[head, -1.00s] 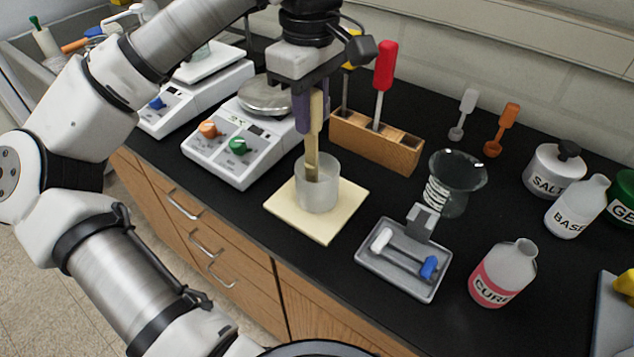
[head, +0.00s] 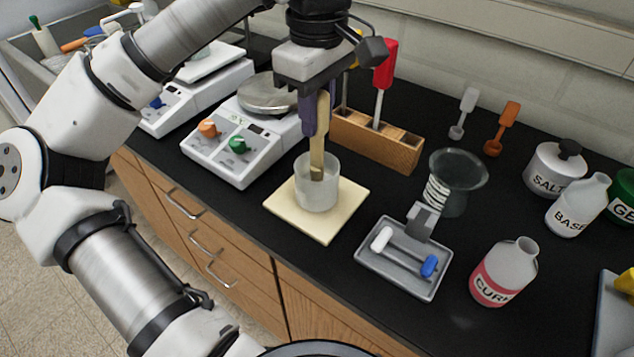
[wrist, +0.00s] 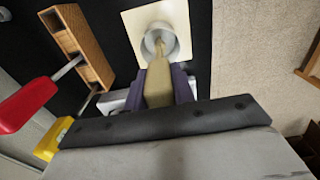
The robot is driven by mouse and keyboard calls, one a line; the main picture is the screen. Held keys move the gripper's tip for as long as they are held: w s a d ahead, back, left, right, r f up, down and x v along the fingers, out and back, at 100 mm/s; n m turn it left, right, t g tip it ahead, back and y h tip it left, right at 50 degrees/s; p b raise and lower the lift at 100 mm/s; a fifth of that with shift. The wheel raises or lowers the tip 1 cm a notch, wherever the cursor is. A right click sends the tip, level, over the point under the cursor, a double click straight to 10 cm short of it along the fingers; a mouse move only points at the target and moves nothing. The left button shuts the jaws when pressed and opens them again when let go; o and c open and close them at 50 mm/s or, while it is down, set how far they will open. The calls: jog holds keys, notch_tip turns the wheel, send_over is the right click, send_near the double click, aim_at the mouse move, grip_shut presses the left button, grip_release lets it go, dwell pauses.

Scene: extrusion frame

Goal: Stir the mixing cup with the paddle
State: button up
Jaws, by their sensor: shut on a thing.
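The mixing cup (head: 317,187) is a translucent whitish cup standing upright on a cream square mat (head: 341,215). It also shows in the wrist view (wrist: 172,48). The paddle (head: 318,145) is a flat, pale wooden stick, held nearly upright with its lower end inside the cup. In the wrist view the paddle (wrist: 159,80) runs from between the purple fingers down into the cup. My gripper (head: 315,115) is shut on the paddle's upper part, above the cup rim. What is in the cup cannot be made out clearly.
A wooden rack (head: 375,143) with red- and yellow-handled tools stands close behind the gripper. A hotplate-like device (head: 240,143) is at left. A grey tray (head: 403,265), a glass vessel (head: 458,185) and a CURE bottle (head: 503,275) stand at right.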

jog(key=shift+r, duration=0.15)
notch_tip(320, 180, up, 11)
jog(key=p, duration=0.8)
jog(key=shift+f, duration=0.2)
dwell(0.7)
